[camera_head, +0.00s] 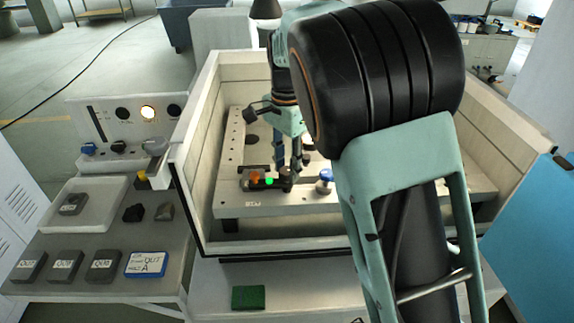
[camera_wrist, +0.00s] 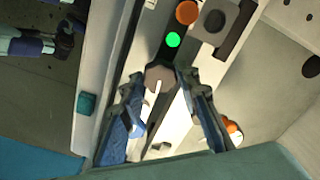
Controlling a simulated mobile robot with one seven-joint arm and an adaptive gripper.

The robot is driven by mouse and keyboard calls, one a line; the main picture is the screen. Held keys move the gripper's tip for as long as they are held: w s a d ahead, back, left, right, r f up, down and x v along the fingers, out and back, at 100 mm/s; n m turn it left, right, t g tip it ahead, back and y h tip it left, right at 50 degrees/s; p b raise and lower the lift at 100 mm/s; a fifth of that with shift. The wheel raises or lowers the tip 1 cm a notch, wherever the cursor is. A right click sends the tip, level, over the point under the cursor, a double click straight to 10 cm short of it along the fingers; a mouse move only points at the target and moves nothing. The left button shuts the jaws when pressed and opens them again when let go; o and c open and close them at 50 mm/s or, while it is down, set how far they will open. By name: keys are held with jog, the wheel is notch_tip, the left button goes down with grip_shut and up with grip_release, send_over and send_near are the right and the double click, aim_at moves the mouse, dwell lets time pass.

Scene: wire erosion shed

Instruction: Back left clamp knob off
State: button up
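A dark clamp bar (camera_head: 262,184) lies at the front left of the perforated plate in the tank. It carries an orange knob (camera_head: 256,177), also in the wrist view (camera_wrist: 187,12), and a green light (camera_head: 269,181), also there (camera_wrist: 172,40). A dark knob with a pale line (camera_wrist: 160,77) sits at the bar's near end in the wrist view. My gripper (camera_wrist: 160,82) is open, pointing down, with its blue fingers on either side of this dark knob. Small gaps show; contact is unclear. I cannot tell which knob is the back left one.
Tank walls (camera_head: 187,185) surround the plate (camera_head: 232,205). A blue knob (camera_head: 325,178) stands right of my gripper. A green block (camera_head: 249,298) lies on the front ledge. A side bench holds a tray (camera_head: 92,216) and several labelled blocks.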

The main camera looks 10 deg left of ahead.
jog(key=c, duration=0.5)
jog(key=shift+n, duration=0.3)
jog(key=n+p, duration=0.1)
jog(key=n, duration=0.3)
jog(key=shift+n, duration=0.3)
jog(key=n+p, duration=0.1)
jog(key=n, duration=0.4)
jog(key=shift+p, duration=0.3)
jog(key=n+p, duration=0.1)
jog(key=n, duration=0.4)
jog(key=shift+n, duration=0.4)
jog(key=n+p, duration=0.1)
jog(key=n, duration=0.4)
jog(key=shift+n, duration=0.3)
